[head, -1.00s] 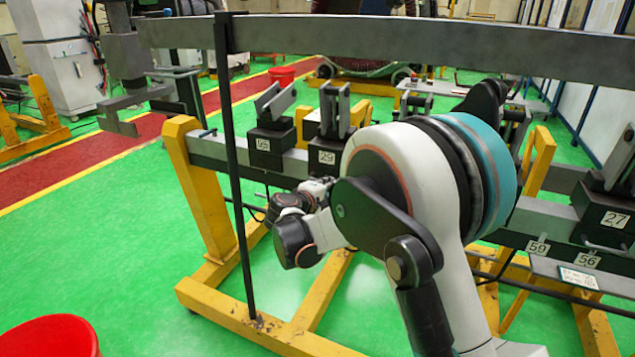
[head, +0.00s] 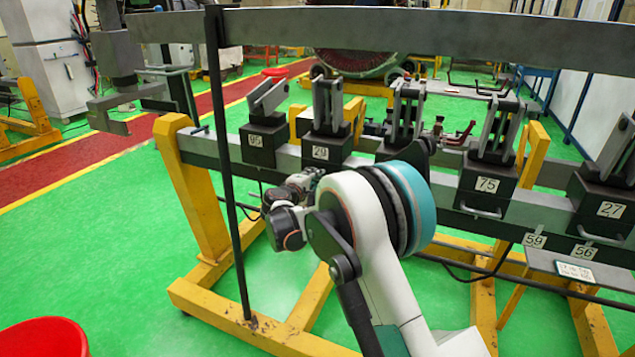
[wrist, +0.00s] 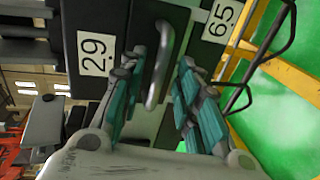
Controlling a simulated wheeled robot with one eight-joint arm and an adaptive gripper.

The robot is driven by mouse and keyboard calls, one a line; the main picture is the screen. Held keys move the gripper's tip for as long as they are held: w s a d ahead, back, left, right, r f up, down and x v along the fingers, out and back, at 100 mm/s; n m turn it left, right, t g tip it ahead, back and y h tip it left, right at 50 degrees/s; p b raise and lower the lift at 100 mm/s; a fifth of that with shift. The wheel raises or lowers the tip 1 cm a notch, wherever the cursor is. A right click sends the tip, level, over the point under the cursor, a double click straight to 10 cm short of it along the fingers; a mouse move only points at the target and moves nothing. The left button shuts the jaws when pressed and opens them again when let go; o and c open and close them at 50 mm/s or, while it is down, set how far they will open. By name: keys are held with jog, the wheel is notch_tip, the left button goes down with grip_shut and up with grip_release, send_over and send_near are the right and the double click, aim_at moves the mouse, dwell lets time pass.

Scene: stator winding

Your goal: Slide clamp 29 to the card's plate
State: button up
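Clamp 29 (head: 326,150) is a black block with upright grey jaws and a white number label, on the grey rail, second from the left. In the wrist view its label (wrist: 92,53) is beside my gripper (wrist: 163,62). My gripper is open, its teal-padded fingers on either side of the clamp's metal handle (wrist: 158,70), with a gap on the right. In the head view my gripper (head: 312,176) is small and partly hidden at the clamp's front. The card (head: 575,273) lies on a shelf at the right; its writing is too small to read. A 65 plate (wrist: 221,20) shows in the wrist view.
Clamp 95 (head: 262,145) stands left of clamp 29. Another clamp (head: 405,110), clamp 75 (head: 487,185) and clamp 27 (head: 607,208) stand to the right. Plates 59 (head: 534,240) and 56 (head: 583,252) are on the rail. A black upright bar (head: 228,170) stands in front.

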jog(key=shift+x, duration=1.35)
jog(key=shift+c, duration=0.2)
grip_shut()
jog(key=s+d, duration=0.2)
jog(key=d, duration=0.4)
jog(key=shift+s+d, duration=0.25)
jog(key=shift+d, duration=0.1)
jog(key=shift+o, duration=0.2)
grip_release()
jog(key=shift+a, duration=0.2)
jog(key=shift+d, duration=0.1)
